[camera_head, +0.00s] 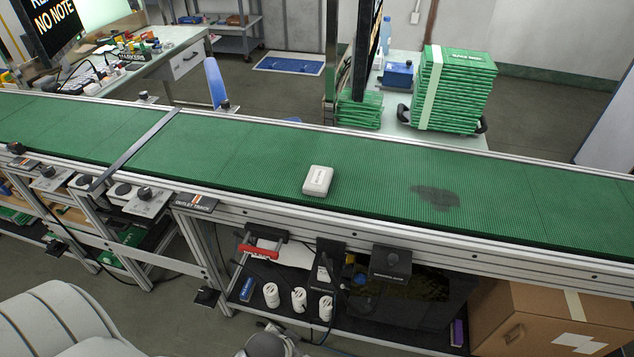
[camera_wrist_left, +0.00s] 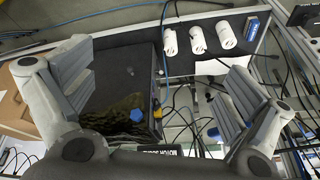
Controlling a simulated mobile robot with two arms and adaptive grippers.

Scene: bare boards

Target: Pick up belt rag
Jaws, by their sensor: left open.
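A small white block-like item (camera_head: 318,181) with faint dark lettering lies on the green conveyor belt (camera_head: 250,150); it may be the folded belt rag, but I cannot tell for certain. It lies left of a dark stain (camera_head: 435,197) on the belt. My left gripper (camera_wrist_left: 157,65) is open in the left wrist view, its two ribbed grey fingers wide apart with nothing held between them. That view looks onto the shelf under the belt, and the white item is not in it. My right gripper is not in view.
Metal rails edge the belt. A cardboard box (camera_head: 530,318) stands at lower right. Green stacked packs (camera_head: 455,90) stand behind the belt. The belt around the white item is clear.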

